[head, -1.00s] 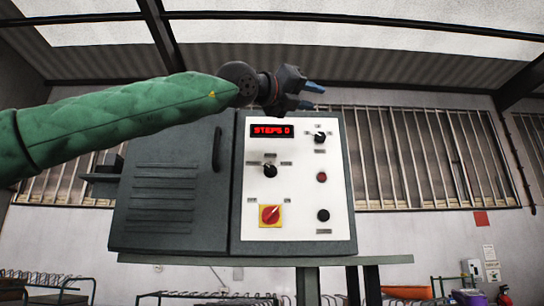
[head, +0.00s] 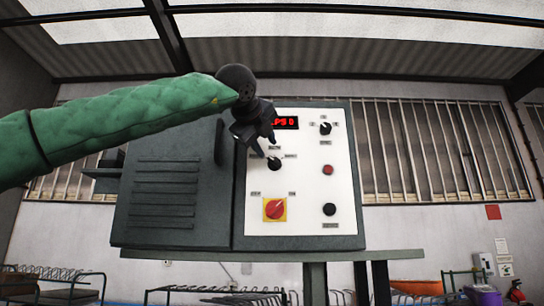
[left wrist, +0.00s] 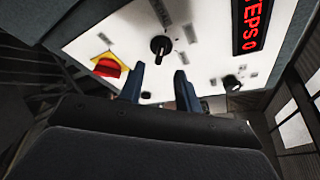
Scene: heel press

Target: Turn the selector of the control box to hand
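The control box has a white panel (head: 304,225). A black rotary knob (head: 274,163) with small labels around it sits on the panel's left half. A second black knob (head: 325,128) with labels sits at the upper right. The label words are too small to read, so I cannot tell which position is hand. My left gripper (head: 263,147) is just above and left of the left knob, with blue fingers. In the left wrist view the fingers (left wrist: 158,72) are apart and empty, and the left knob (left wrist: 160,46) shows beyond their gap. My right gripper is not in view.
A red rotary switch on a yellow plate (head: 275,208), a red button (head: 327,170) and a black button (head: 329,209) share the panel. My left arm partly covers the red display (head: 288,123). A grey cabinet door (head: 175,190) is at left.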

